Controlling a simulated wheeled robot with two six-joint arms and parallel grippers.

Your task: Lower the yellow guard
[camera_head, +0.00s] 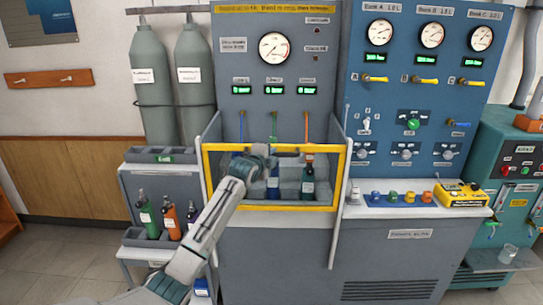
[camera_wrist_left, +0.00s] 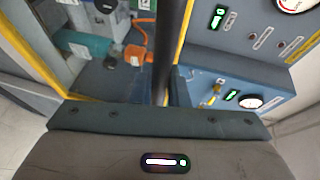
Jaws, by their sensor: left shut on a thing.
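The yellow guard (camera_head: 295,208) is a rectangular yellow frame across the front of the grey test bay. Its top bar is level with my left gripper and its bottom bar is near the bay's lower front edge. My left gripper (camera_head: 268,155) is at the top bar, left of its middle, and shut on the guard there. In the left wrist view a dark bar (camera_wrist_left: 172,45) runs up from the gripper, with a yellow frame edge beside it. My right gripper is not in view.
Bottles, one blue (camera_head: 273,182) and one orange-topped (camera_head: 308,180), stand behind the guard. A side cart (camera_head: 165,185) holds several bottles at the left. Small coloured parts and a yellow device (camera_head: 462,194) are on the right ledge.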

